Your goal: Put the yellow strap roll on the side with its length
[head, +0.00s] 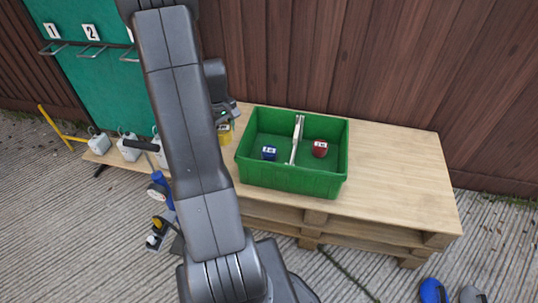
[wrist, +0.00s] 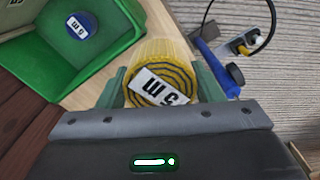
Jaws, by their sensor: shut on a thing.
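My gripper (wrist: 160,78) is shut on the yellow strap roll (wrist: 165,52), whose white label reads 5 m. In the head view the yellow roll (head: 224,131) shows just left of the green crate (head: 292,181), partly hidden by my arm. The crate has a divider (head: 297,139) making two sides. A blue strap roll (head: 269,153) lies in the left side and a red strap roll (head: 320,149) in the right side. In the wrist view the blue roll (wrist: 78,26) has a label that appears to read 5 m. The red roll's label is too small to read.
The crate stands on a wooden pallet bench (head: 396,172) with bare top to its right. A wooden fence (head: 390,60) is behind. A green board (head: 90,75) with numbered hooks and several white containers (head: 130,147) are at the left.

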